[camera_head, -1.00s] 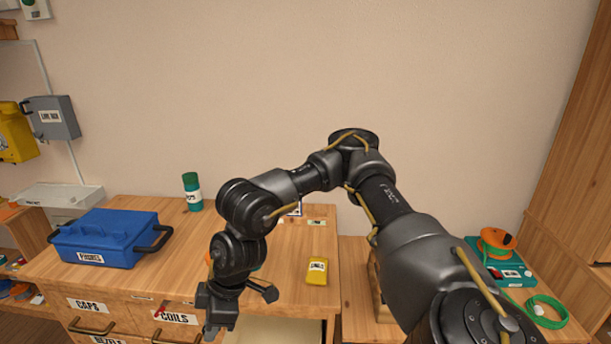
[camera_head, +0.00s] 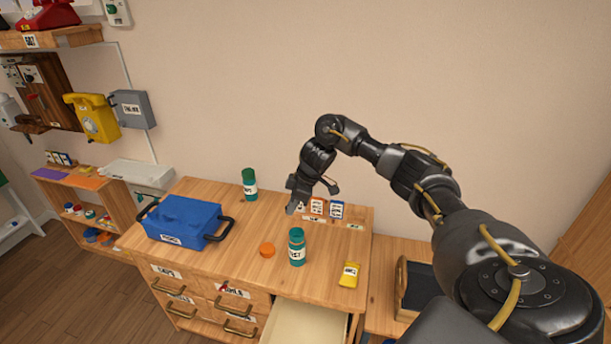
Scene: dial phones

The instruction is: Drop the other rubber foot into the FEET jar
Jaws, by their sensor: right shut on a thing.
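The FEET jar (camera_head: 297,248) is a green jar with a white label, upright on the wooden bench top near its front edge. An orange lid (camera_head: 267,250) lies on the bench just left of it, and the jar's top looks uncapped. My right gripper (camera_head: 292,208) points down, a little above the jar's mouth and slightly left of it in the picture, apart from it. It is shut on the rubber foot, which is too small and dark to make out between the fingers. My left gripper is not in view.
A second green jar (camera_head: 249,185) stands at the back. A blue toolbox (camera_head: 183,218) is on the left. A yellow packet (camera_head: 349,275) lies right of the FEET jar. Small labelled cards (camera_head: 336,210) stand behind. An open drawer (camera_head: 303,322) juts out below the front edge.

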